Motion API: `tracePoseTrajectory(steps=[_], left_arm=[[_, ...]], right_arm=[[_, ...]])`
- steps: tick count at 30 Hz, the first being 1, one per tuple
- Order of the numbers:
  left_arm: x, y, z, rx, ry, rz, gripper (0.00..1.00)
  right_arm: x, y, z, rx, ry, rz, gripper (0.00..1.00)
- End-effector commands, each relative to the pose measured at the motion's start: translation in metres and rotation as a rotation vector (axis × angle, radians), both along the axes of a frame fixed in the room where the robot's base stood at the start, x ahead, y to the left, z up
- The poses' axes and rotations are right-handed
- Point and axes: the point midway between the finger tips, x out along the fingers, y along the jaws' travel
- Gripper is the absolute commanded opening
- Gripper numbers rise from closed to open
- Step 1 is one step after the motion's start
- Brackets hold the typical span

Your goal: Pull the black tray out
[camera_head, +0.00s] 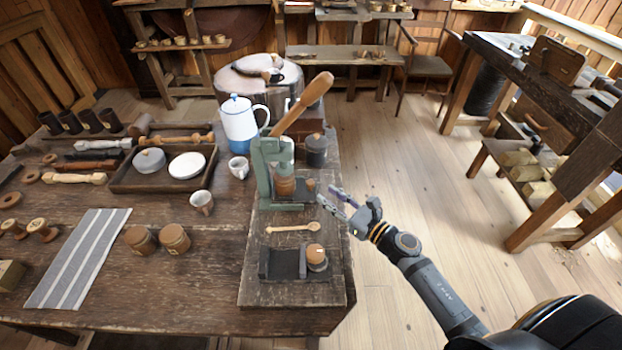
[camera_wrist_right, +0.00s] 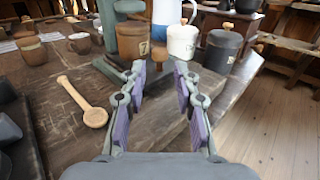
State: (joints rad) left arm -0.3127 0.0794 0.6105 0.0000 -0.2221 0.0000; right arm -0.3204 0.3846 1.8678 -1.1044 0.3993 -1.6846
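A black tray-like piece (camera_head: 279,264) with raised ends lies on the wooden board near the table's front right, a round wooden-topped piece at its right end. A green lever press (camera_head: 262,170) with a long wooden handle stands behind it. A small dark piece (camera_head: 306,187) sits at the press base beside a wooden spool; I cannot tell whether it is a tray. My right gripper (camera_head: 327,194) is open and empty, just right of the press base. Its parted fingers also show in the right wrist view (camera_wrist_right: 160,68). My left gripper is out of view.
A wooden spoon (camera_head: 293,228) lies between the press and the black piece. A dark canister (camera_head: 316,150) and a white-blue pot (camera_head: 238,122) stand behind. A brown tray (camera_head: 128,180) with dishes lies at left. Open floor (camera_head: 400,180) lies right of the table.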

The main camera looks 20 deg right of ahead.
Motion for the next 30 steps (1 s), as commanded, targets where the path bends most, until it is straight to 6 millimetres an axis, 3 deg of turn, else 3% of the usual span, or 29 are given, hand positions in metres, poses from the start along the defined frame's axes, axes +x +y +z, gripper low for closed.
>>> tracePoseTrajectory(steps=[3,9,21,28,30], left_arm=[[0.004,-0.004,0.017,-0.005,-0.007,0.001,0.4],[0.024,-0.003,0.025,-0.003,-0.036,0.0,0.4],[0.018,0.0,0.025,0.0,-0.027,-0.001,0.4],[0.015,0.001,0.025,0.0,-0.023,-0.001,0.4],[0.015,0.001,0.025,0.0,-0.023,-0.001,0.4]], right_arm=[[0.026,0.014,0.008,0.01,-0.003,-0.003,0.31],[0.057,0.03,0.003,0.005,-0.001,-0.003,0.31],[0.067,0.037,0.0,0.003,0.001,-0.002,0.31],[0.067,0.036,0.0,0.003,0.001,-0.003,0.02],[0.067,0.036,0.0,0.003,0.001,-0.003,0.0]])
